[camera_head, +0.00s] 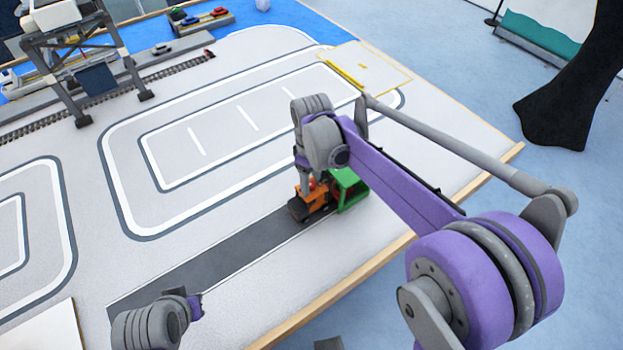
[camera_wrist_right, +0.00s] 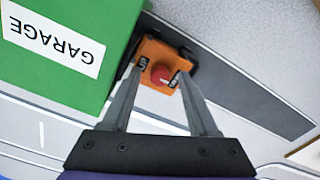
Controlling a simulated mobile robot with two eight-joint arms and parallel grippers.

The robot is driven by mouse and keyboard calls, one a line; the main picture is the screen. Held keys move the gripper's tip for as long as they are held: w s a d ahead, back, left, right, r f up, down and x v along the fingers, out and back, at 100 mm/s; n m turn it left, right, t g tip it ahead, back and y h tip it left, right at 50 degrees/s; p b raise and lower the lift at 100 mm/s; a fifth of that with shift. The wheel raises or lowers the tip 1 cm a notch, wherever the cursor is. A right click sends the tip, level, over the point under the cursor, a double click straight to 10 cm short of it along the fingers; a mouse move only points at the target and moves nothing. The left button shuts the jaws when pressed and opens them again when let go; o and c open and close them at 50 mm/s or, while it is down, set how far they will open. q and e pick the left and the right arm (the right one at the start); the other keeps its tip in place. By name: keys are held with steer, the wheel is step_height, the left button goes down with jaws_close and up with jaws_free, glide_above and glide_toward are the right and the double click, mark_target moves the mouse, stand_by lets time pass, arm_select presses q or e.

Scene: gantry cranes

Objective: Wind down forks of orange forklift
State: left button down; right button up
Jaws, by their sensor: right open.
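The orange forklift (camera_head: 315,199) stands at the end of a dark grey lane, beside a green garage block (camera_head: 350,188). In the right wrist view the forklift (camera_wrist_right: 153,52) shows its orange top with a round red knob (camera_wrist_right: 160,75) and a small dark label on either side. My right gripper (camera_wrist_right: 159,78) is open above the forklift, its two fingers apart on either side of the knob. In the head view it (camera_head: 304,183) reaches down onto the forklift. The forks cannot be made out. My left wrist (camera_head: 158,322) is at the lower left; its fingers are not clear.
The garage's green wall (camera_wrist_right: 55,70), with a white GARAGE label, stands close to the right gripper. The dark lane (camera_head: 215,255) is clear. A grey gantry crane (camera_head: 75,45) stands at the upper left. A wooden edge (camera_head: 340,290) borders the board.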

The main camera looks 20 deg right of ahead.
mark_target(313, 186)
step_height(313, 186, up, 11)
steer(key=shift+p, duration=0.45)
steer(key=shift+s+f, duration=0.1)
steer(key=s+d+f+m+t+p, duration=0.1)
steer(key=s+f+m, duration=0.1)
steer(key=s, duration=0.4)
steer(key=s+d+f+m+t+p, duration=0.1)
steer(key=s+d+f+m+t, duration=0.1)
steer(key=s, duration=0.5)
steer(key=s+d+f+m+t+p, duration=0.1)
steer(key=s+f+m+t, duration=0.1)
steer(key=s, duration=0.5)
steer(key=f+m, duration=0.1)
steer(key=m, duration=0.1)
steer(key=shift+s+d+m, duration=0.25)
steer(key=shift+m, duration=0.05)
